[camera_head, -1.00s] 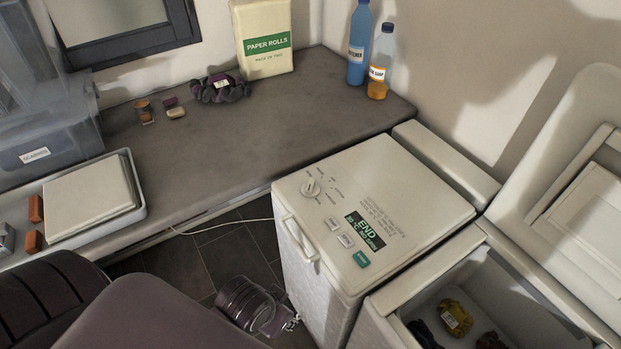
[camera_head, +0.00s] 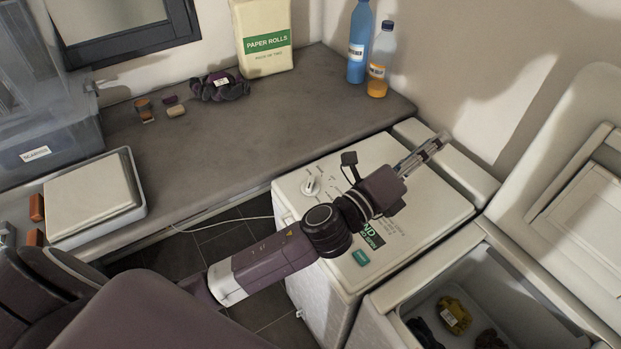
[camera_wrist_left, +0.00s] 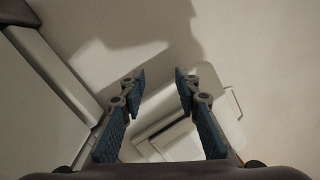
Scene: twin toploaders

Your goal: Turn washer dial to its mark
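The washer (camera_head: 420,215) is a white toploader with its lid closed. Its white dial (camera_head: 311,186) sits at the back left of the washer's top, with small printed marks around it that are too small to read. My left arm reaches across the washer's top and hides part of its panel and display. My left gripper (camera_head: 432,147) is above the washer's back right part, well to the right of the dial and not touching it. In the left wrist view, its two blue-padded fingers (camera_wrist_left: 160,78) are apart with nothing between them. My right gripper is not in view.
A second toploader (camera_head: 480,235) with raised lid (camera_head: 590,180) stands at right, laundry (camera_head: 453,316) inside. The grey counter (camera_head: 240,135) holds a paper rolls pack (camera_head: 263,40), two bottles (camera_head: 357,45) and small items. A teal button (camera_head: 361,258) is on the washer's front edge.

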